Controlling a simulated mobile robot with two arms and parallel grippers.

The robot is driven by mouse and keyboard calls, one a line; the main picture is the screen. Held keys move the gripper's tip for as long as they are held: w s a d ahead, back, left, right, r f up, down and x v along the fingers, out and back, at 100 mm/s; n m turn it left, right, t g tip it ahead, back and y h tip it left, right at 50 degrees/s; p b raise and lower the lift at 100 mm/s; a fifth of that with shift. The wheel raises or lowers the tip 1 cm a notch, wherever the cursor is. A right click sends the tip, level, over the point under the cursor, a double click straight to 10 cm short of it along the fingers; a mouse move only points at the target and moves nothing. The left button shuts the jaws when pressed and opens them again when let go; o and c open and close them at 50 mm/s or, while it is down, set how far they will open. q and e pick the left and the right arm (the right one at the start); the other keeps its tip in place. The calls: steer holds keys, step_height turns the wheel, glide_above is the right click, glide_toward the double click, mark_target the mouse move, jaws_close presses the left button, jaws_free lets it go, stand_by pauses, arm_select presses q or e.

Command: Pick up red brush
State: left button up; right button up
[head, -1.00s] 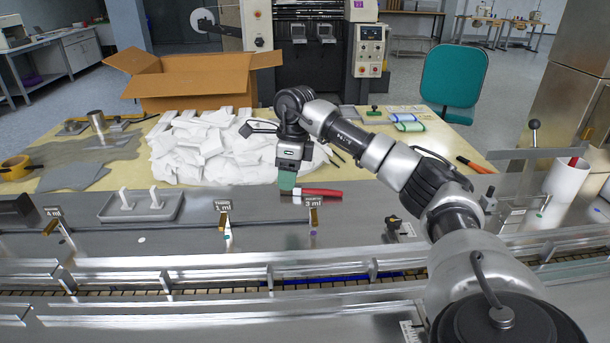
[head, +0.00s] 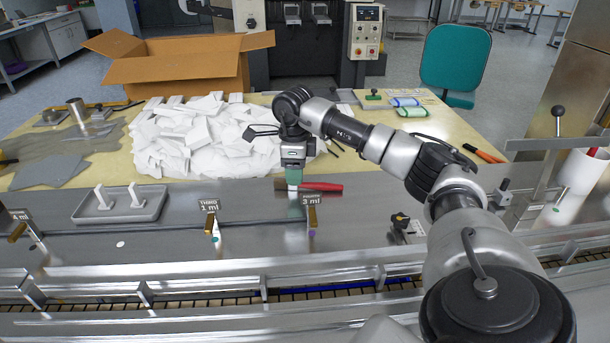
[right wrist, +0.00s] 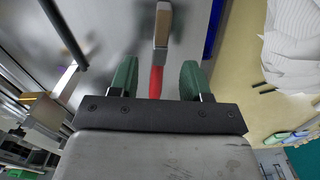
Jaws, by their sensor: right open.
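The red brush (head: 322,187) lies on the grey metal surface in front of the white heap, its red handle pointing right in the head view. My right gripper (head: 292,180) points down over its left end and hides part of it. In the right wrist view the red handle (right wrist: 156,82) runs between the two green fingers of my right gripper (right wrist: 158,74), with its pale and metal end (right wrist: 162,25) beyond them. The fingers are apart with a gap on each side of the brush. My left gripper is not in view.
A heap of white pieces (head: 185,140) and an open cardboard box (head: 175,78) are behind the brush. A grey tray (head: 140,211) with two white pieces lies to the left. Small dispenser posts (head: 312,218) and the conveyor rails (head: 200,290) are nearer to me.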

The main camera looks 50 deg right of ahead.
step_height(320, 180, down, 3)
steer(key=shift+f, duration=0.15)
steer(key=shift+a, duration=0.1)
steer(key=shift+c, duration=0.4)
jaws_close()
